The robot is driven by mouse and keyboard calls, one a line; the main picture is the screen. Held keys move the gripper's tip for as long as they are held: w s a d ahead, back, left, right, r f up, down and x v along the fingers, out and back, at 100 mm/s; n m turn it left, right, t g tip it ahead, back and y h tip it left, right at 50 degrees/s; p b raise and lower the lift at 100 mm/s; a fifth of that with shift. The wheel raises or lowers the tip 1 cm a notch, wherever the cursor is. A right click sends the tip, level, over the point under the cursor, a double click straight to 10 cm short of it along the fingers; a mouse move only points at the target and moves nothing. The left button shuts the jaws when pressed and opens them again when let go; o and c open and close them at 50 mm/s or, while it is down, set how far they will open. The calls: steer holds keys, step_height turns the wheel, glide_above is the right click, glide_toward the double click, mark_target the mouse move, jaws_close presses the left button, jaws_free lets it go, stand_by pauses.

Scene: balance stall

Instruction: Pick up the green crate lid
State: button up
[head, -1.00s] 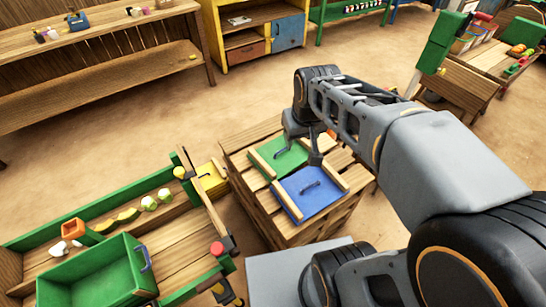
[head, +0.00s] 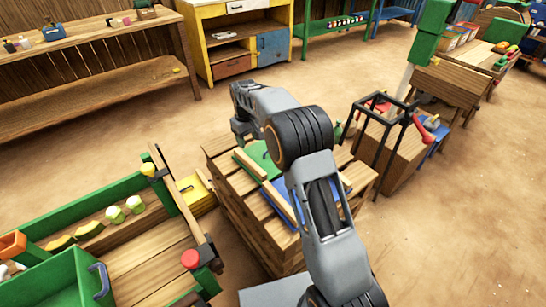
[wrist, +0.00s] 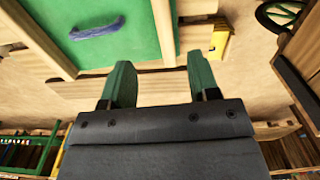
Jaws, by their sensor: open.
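The green crate lid (head: 262,158) lies on top of a slatted wooden crate, partly hidden behind my arm. In the wrist view the green lid (wrist: 125,22) fills the upper left, with pale wooden strips along its edges and a blue-grey handle (wrist: 97,28). My gripper (wrist: 160,82) is open and empty, its two green fingers apart. In the wrist view the fingers show below and right of the handle, not around it. In the head view my wrist is over the far left side of the crate, and the fingers cannot be made out.
A blue lid (head: 284,197) lies beside the green one on the wooden crate (head: 237,197), mostly behind my arm. A green-framed stall (head: 115,205) with a green bin (head: 62,280) stands close on the left. A black frame (head: 385,103) stands right. Open floor lies behind.

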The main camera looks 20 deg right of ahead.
mark_target(249, 161)
step_height(249, 161, down, 7)
steer(key=shift+r+b, duration=0.1)
steer(key=shift+b, duration=0.55)
steer(key=shift+a+f+b, duration=0.15)
steer(key=shift+f+b, duration=0.3)
steer(key=shift+f, duration=0.9)
steer(key=shift+a+f+b, duration=0.1)
steer(key=shift+f+b, duration=0.35)
steer(key=shift+f, duration=0.85)
steer(key=shift+c, duration=0.3)
jaws_close()
